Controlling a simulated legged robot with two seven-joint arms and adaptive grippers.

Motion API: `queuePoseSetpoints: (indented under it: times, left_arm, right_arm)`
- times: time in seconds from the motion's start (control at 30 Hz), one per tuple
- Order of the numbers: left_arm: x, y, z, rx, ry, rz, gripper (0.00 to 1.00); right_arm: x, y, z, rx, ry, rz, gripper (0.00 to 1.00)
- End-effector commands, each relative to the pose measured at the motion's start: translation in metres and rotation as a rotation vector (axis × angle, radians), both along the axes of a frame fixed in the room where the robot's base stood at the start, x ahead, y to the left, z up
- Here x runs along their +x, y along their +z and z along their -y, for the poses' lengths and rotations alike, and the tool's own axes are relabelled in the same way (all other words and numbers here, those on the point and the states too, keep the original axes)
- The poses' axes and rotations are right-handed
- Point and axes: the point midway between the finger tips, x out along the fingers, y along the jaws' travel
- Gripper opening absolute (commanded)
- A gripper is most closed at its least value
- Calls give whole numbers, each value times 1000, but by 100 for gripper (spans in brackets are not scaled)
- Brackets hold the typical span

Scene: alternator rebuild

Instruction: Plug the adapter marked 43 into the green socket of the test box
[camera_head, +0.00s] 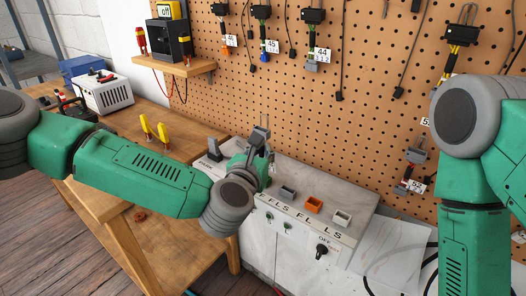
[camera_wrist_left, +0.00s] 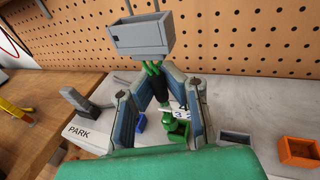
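My left gripper (camera_head: 258,148) is over the back of the test box (camera_head: 300,240). In the left wrist view, its fingers (camera_wrist_left: 170,95) close around the dark middle of an adapter. The adapter has a grey connector housing (camera_wrist_left: 140,38) on top, green wires and a white tag (camera_wrist_left: 180,114) on which a 3 is readable. A green part (camera_wrist_left: 177,133) shows below the tag between the fingers; I cannot tell whether it is the adapter's plug, the green socket or both. In the head view my arm and gripper hide this spot. My right gripper is out of view.
A blue socket (camera_wrist_left: 140,122) is left of the green part; grey (camera_head: 288,192), orange (camera_head: 313,205) and white (camera_head: 342,219) sockets are to the right. A grey lever (camera_head: 214,147) stands by PARK. The pegboard (camera_head: 330,110) with hanging adapters (camera_head: 312,48) rises close behind.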

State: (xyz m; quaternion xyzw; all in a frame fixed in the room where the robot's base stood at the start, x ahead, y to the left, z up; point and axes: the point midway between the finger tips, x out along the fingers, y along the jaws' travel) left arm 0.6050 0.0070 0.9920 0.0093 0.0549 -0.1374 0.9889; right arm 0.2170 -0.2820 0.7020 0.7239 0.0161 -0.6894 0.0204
Motion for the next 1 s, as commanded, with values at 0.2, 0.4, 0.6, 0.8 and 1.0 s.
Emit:
queuePoseSetpoints:
  times: [0.2, 0.4, 0.6, 0.8, 1.0]
  left_arm:
    - [0, 16, 0, -1, 0, 1, 0]
    - [0, 28, 0, -1, 0, 0, 0]
    - [0, 38, 0, 0, -1, 1, 0]
    - [0, 38, 0, 0, 0, 0, 0]
    - [-1, 35, -5, 2, 6, 0, 0]
  right_arm:
    - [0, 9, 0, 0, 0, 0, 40]
    - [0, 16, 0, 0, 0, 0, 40]
    - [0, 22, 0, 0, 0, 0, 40]
    - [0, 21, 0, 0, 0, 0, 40]
    - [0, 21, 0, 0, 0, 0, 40]
